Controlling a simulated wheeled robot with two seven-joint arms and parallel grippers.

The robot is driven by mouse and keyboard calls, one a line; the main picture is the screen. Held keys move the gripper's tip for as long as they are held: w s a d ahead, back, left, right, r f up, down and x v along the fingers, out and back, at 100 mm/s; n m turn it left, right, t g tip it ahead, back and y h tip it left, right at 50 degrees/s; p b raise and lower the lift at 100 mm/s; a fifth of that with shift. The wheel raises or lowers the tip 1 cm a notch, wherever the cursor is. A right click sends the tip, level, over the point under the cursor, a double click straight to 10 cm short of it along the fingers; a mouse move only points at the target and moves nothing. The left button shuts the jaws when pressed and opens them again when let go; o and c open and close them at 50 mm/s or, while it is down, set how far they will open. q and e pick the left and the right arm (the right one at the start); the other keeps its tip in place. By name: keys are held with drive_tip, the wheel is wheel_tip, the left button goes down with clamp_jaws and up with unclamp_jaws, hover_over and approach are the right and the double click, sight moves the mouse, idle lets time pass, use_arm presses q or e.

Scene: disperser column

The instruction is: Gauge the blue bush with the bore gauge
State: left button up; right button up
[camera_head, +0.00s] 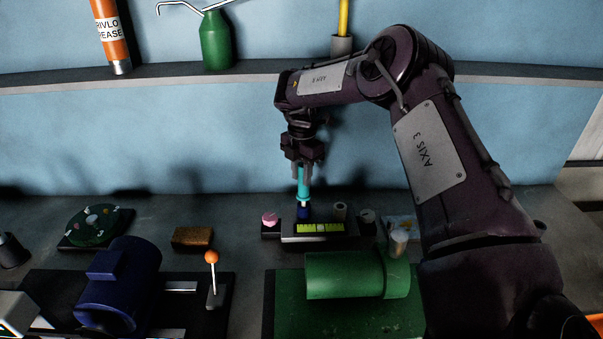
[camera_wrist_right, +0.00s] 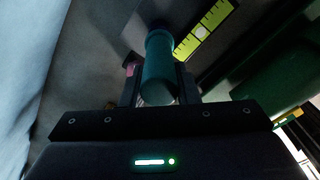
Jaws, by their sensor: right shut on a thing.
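The bore gauge (camera_head: 303,184), a cyan upright rod with a pale lower end, is held in my right gripper (camera_head: 303,166), which is shut on its upper part. In the right wrist view the gauge shows as a teal cylinder (camera_wrist_right: 158,68) between the fingers. The blue bush (camera_head: 304,213) stands on the dark rack (camera_head: 289,236) directly below the gauge. The gauge's lower end meets the bush's top in the picture; I cannot tell whether it is inside or just above. My left gripper is out of view.
A pink piece (camera_head: 270,219) is left of the bush; a beige bush (camera_head: 340,211) and a grey one (camera_head: 367,215) are right. A yellow scale (camera_head: 320,227) fronts the rack. A green cylinder (camera_head: 345,275) lies in front, a blue motor (camera_head: 120,285) to the left.

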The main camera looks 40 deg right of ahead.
drive_tip(key=shift+r, duration=0.2)
drive_tip(key=shift+r+p, duration=2.1)
drive_tip(key=shift+r, duration=0.25)
